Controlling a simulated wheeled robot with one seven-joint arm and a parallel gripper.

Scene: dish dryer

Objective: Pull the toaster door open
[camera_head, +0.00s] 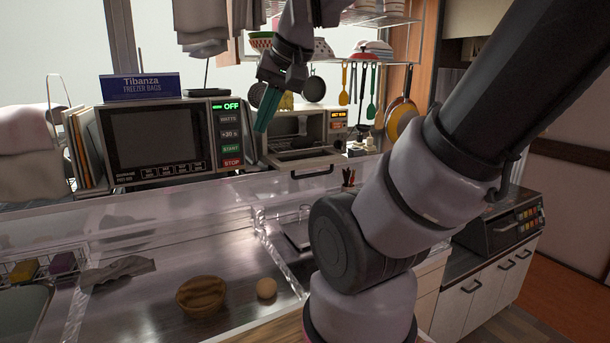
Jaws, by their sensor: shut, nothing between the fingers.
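The toaster (338,128) stands on the shelf to the right of the microwave, with its control panel on its right side. Its door (304,160) is hinged down and juts out toward me. The dark handle (312,172) is along the door's front edge, and part of the inside shows above the door. My gripper (263,127) is shut and empty, its green fingers pointing down. In the picture it is above and left of the door handle, in front of the toaster's upper left part, which it partly hides. I see no contact with the handle.
The microwave (155,138) with a freezer bags box (139,86) on top stands close on the left. Utensils and pans hang behind the toaster. A clear raised panel edges the counter below, where a bowl (202,296) and an egg (266,288) sit.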

